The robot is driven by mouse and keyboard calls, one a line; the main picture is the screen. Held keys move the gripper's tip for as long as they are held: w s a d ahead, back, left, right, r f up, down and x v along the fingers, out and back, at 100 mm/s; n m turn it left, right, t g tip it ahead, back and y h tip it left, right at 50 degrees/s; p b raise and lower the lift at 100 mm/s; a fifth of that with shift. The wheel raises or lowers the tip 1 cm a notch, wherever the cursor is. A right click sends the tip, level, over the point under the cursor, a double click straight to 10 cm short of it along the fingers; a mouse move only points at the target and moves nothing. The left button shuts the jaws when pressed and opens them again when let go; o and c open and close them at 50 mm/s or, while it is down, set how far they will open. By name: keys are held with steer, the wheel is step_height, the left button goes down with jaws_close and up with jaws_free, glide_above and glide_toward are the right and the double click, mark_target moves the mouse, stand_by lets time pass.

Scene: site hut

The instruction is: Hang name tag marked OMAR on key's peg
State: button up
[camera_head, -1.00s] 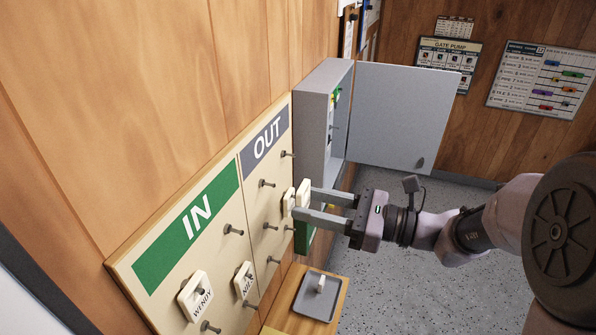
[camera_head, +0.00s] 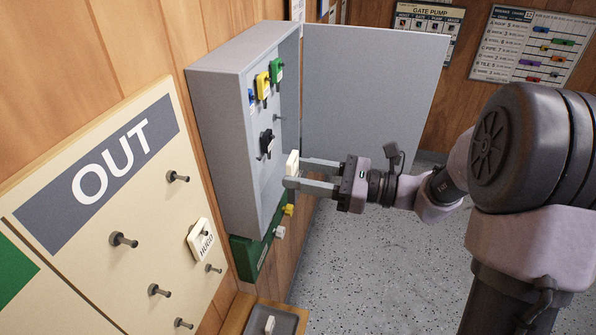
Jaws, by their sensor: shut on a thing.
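My gripper (camera_head: 297,172) is shut on a small white tag (camera_head: 292,162), in front of the open grey key cabinet (camera_head: 222,125). No lettering on the held tag can be read from here. Inside the cabinet hang a blue key tag (camera_head: 251,97), a yellow one (camera_head: 263,85), a green one (camera_head: 277,70) and a black one (camera_head: 266,142). A bare peg (camera_head: 279,118) shows to the right of the black one. The held tag looks apart from the pegs, though its depth is hard to judge.
The cabinet door (camera_head: 370,90) stands open behind my gripper. The OUT board (camera_head: 110,220) at left bears a HUGO tag (camera_head: 201,240) and several bare pegs. A green panel (camera_head: 250,255) with yellow and white pieces is below the cabinet. A tray (camera_head: 285,318) holds a white piece.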

steer(key=x, duration=0.7)
steer(key=shift+w+a+f+p, duration=0.15)
steer(key=shift+a+f+p, duration=0.15)
steer(key=shift+a+p, duration=0.1)
steer(key=shift+f, duration=0.25)
stand_by(0.4)
stand_by(0.3)
steer(key=o, duration=1.2)
